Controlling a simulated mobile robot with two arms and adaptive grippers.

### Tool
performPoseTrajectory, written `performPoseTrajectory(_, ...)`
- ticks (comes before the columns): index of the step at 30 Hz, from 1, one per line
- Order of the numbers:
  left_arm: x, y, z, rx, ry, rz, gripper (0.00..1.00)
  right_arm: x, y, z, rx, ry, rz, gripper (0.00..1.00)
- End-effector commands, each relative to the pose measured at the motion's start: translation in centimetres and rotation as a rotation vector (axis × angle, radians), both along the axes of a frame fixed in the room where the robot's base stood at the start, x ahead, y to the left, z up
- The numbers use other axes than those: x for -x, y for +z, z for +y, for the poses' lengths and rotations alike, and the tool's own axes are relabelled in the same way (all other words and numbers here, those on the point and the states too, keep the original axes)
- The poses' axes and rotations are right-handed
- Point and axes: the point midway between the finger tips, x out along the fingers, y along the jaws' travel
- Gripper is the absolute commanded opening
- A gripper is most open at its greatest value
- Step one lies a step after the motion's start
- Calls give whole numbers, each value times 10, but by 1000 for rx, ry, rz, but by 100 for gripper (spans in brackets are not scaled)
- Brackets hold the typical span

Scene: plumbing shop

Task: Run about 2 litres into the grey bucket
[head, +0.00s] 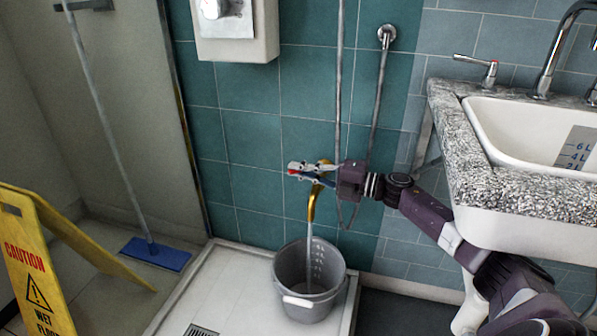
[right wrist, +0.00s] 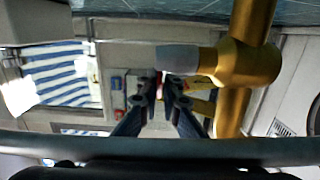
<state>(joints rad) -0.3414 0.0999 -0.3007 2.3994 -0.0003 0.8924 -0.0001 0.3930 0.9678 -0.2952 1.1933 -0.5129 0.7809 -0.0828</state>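The grey bucket (head: 296,302) stands upright on the white shower tray, under the brass tap (head: 312,205). A thin stream of water (head: 309,243) runs from the spout into it. Pale marks show on the bucket's inner wall; I cannot make out the water level. My right gripper (head: 297,171) is at the top of the tap, reaching in from the right. In the right wrist view its fingertips (right wrist: 164,84) are almost together, with nothing clearly between them. The brass tap body with a grey end piece (right wrist: 178,58) is close beside them. My left gripper is out of view.
A yellow wet-floor sign (head: 35,265) stands at the left. A blue-headed mop (head: 155,254) leans behind it. A granite-edged sink (head: 470,190) with litre marks is at the right, above my right arm. A drain grate (head: 203,330) lies in the tray (head: 235,290).

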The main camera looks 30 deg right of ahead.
Motion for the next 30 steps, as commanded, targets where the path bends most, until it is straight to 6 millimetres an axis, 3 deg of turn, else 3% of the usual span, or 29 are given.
performPoseTrajectory(8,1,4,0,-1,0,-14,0,0,-1,0,1,1,2,0)
performPoseTrajectory(14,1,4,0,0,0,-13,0,0,-1,0,1,0,2,23)
performPoseTrajectory(30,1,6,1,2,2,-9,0,-1,1,1,0,-12,0,23)
